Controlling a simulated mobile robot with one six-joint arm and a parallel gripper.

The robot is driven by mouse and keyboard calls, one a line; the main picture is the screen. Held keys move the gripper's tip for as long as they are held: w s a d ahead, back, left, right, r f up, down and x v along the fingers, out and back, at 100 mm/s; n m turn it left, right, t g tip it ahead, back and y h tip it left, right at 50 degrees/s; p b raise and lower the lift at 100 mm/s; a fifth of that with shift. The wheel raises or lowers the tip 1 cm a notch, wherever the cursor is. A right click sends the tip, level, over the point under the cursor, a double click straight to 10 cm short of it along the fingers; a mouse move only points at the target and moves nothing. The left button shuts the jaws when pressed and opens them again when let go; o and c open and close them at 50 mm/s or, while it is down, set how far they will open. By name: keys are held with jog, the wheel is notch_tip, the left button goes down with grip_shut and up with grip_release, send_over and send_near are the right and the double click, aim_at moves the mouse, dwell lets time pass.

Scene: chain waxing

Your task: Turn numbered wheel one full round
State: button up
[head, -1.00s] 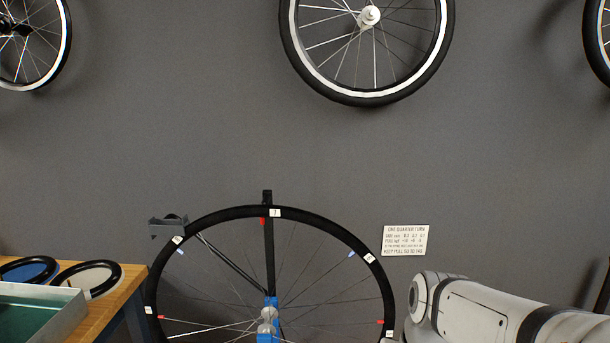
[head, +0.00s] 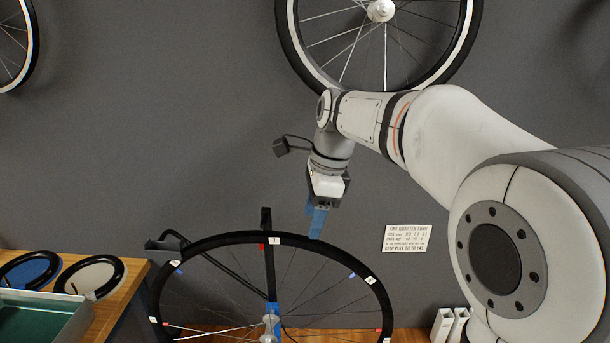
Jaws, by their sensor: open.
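The numbered wheel (head: 213,242) stands upright on a stand in the lower middle of the head view, its lower part cut off by the frame. White number tags sit around its black rim, one (head: 274,241) at the top beside the dark post. Red and blue marks show on the spokes near the rim. My gripper (head: 315,232) hangs from above with blue fingers pointing down, near the rim just right of the top tag. It holds nothing that I can see. Whether the fingers touch the rim I cannot tell.
A wooden bench (head: 128,278) at the left carries two black rings and a tray (head: 55,301). A small sign (head: 407,238) is on the grey wall right of the wheel. White square tubes (head: 442,325) stand at the lower right. Another wheel (head: 461,50) hangs above.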

aim_at(297, 237)
jog(key=shift+w+a+r+m+p, duration=0.3)
jog(key=shift+w+a+r+m, duration=0.4)
jog(key=shift+a+r, duration=0.25)
jog(key=x, duration=0.9)
jog(key=shift+s+f, duration=0.15)
jog(key=shift+f, duration=0.25)
jog(key=shift+a, duration=0.1)
jog(key=shift+c, duration=0.4)
grip_shut()
